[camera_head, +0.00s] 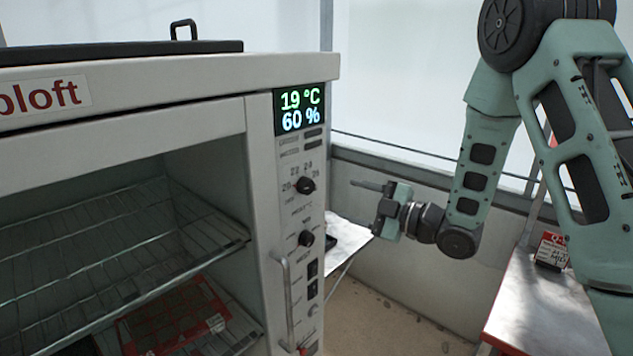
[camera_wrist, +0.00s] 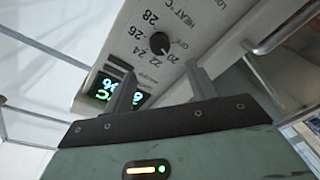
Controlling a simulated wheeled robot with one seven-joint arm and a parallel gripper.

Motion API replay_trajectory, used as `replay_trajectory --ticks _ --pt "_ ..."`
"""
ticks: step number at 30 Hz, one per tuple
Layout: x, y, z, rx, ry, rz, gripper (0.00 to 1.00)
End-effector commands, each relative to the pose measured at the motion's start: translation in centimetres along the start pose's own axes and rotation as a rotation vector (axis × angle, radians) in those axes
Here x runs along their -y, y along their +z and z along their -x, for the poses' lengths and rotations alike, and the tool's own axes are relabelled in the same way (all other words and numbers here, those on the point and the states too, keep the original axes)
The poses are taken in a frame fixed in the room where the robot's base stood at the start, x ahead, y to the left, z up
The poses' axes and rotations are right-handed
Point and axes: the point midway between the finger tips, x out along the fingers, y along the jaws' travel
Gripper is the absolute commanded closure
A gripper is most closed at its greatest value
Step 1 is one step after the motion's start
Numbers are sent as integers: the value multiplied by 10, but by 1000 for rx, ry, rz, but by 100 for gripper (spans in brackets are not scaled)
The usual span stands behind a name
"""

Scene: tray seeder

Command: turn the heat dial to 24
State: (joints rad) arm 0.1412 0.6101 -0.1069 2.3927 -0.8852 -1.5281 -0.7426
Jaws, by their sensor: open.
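The heat dial (camera_head: 306,185) is a small round black knob on the cabinet's narrow control panel, below the display. In the wrist view the heat dial (camera_wrist: 159,43) sits beyond the fingertips, ringed by OFF and the numbers 20 to 28 and marked HEAT °C. Its pointer is too small to read surely. My gripper (camera_head: 362,207) is open and empty, to the right of the panel and apart from the dial. In the wrist view my gripper (camera_wrist: 161,70) has both fingers spread, with the dial ahead of the gap. The display (camera_head: 300,109) reads 19 °C and 60 %.
A second black knob (camera_head: 306,239) sits below the heat dial, with switches (camera_head: 313,278) and a vertical door handle (camera_head: 283,300) lower down. The open cabinet with wire shelves (camera_head: 120,235) is at left. A red-edged bench (camera_head: 530,308) stands at right.

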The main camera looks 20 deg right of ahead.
Motion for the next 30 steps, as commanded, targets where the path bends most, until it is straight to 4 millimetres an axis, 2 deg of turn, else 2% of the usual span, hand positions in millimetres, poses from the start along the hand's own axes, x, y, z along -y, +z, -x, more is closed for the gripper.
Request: replay_trajectory --ticks 6,15,21,28,29,30 --pt "-2 -4 -47 -3 -2 -1 43" --pt "-2 -2 -93 -1 -1 0 43" --pt "0 -1 -102 0 1 0 43" --pt "0 0 -103 0 1 0 43" --pt "0 0 -103 0 1 0 45" --pt "0 0 -103 0 1 0 57"
